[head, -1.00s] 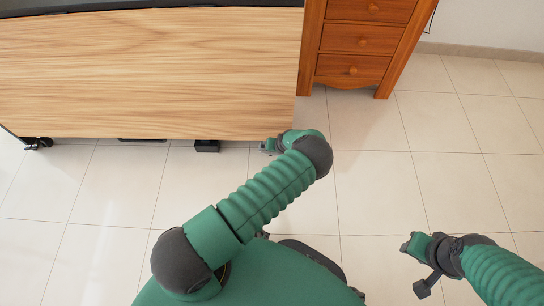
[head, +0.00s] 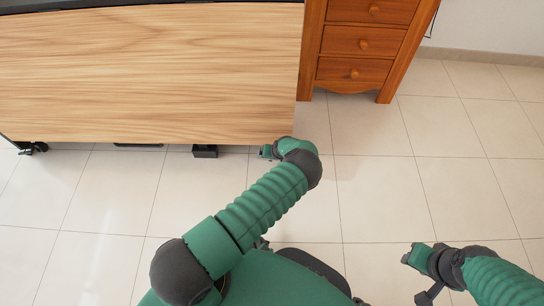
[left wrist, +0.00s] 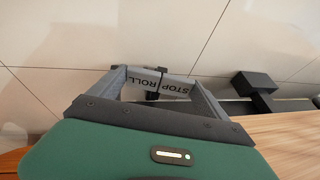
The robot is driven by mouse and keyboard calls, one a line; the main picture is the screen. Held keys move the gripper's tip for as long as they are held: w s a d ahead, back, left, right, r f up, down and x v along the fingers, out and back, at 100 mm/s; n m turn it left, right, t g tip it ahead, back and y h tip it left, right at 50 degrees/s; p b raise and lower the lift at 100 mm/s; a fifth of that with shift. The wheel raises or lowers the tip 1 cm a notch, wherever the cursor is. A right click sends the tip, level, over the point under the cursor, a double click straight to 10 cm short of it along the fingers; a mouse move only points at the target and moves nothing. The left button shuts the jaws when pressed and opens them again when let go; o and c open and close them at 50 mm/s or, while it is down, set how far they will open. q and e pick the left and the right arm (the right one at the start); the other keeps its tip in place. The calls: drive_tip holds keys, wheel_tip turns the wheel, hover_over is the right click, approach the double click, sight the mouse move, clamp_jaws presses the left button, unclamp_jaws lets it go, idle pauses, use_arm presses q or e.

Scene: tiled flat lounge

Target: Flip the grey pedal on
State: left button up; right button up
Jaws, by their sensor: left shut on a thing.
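The grey pedal (left wrist: 158,83), marked STOP and ROLL, shows in the left wrist view between the fingers of my left gripper (left wrist: 158,88). The gripper is shut on it. A small dark part shows behind the pedal. In the head view my left gripper (head: 265,152) is low at the right end of the wooden panel's lower edge, and I cannot make out the pedal there. My right gripper (head: 408,256) hangs over bare floor at the lower right, away from the pedal. Its fingers are too small to judge.
The wooden panel (head: 150,75) fills the upper left. A black block (head: 205,151) sticks out under it, left of my left gripper, and a caster (head: 33,148) stands at far left. A wooden drawer cabinet (head: 357,43) stands behind. Tiled floor (head: 380,190) is clear at right.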

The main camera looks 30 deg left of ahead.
use_arm(q)
drive_tip(key=shift+c, duration=0.6)
drive_tip(key=h+p, duration=0.1)
drive_tip(key=p, duration=0.2)
drive_tip(key=s+t+h+p, duration=0.1)
drive_tip(key=p, duration=0.3)
drive_tip(key=shift+a+r+n, duration=0.2)
drive_tip(key=shift+a+n, duration=0.1)
drive_tip(key=shift+a, duration=0.05)
drive_tip(key=shift+a+f+t+h+p, duration=0.1)
drive_tip(key=shift+f+t+h+p, duration=0.25)
drive_tip(key=shift+h+p, duration=0.35)
drive_tip(key=shift+s+t+h, duration=0.1)
drive_tip(key=shift+t+h, duration=0.15)
drive_tip(key=shift+h, duration=0.35)
